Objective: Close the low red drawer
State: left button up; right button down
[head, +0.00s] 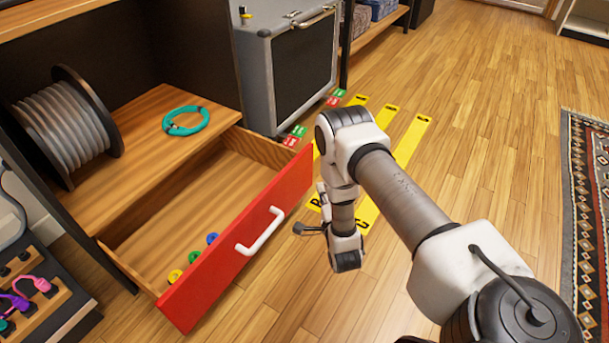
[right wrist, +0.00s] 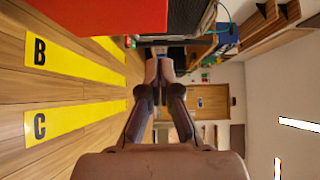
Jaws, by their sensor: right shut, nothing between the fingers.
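The low red drawer (head: 235,240) is pulled well out of the wooden cabinet. Its red front with a white handle (head: 260,232) faces right, and the open inside shows. Yellow, green and blue round items (head: 194,258) lie inside along the front. My right gripper (head: 322,190) is just right of the drawer front, partly hidden by my own arm. In the right wrist view my right gripper (right wrist: 161,75) has its fingers together with nothing between them. The red drawer front (right wrist: 90,14) fills the top left there. Contact with the drawer cannot be made out. My left gripper is not in view.
A teal cable coil (head: 186,121) and a cable spool (head: 65,125) are on the shelf above the drawer. A grey amplifier (head: 288,65) stands behind the drawer. Yellow floor strips (head: 412,138) lie beyond my arm. A patterned rug (head: 590,210) is at the right.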

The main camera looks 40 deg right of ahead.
jog(key=b, duration=0.4)
send_near(301, 160)
jog(key=w+d, duration=0.3)
jog(key=d, duration=0.1)
jog(key=shift+w+a+f+b, duration=0.15)
jog(key=shift+w+a+b, duration=0.15)
jog(key=shift+w, duration=0.2)
jog(key=shift+w+a+f+b, duration=0.15)
jog(key=shift+w+a, duration=0.15)
jog(key=shift+w, duration=0.2)
jog(key=shift+w+a+r, duration=0.1)
jog(key=shift+w+r, duration=0.05)
jog(key=shift+w, duration=0.2)
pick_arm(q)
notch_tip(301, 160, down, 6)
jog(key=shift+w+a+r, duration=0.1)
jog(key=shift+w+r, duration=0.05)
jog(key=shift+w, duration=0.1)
pick_arm(e)
jog(key=shift+w, duration=0.1)
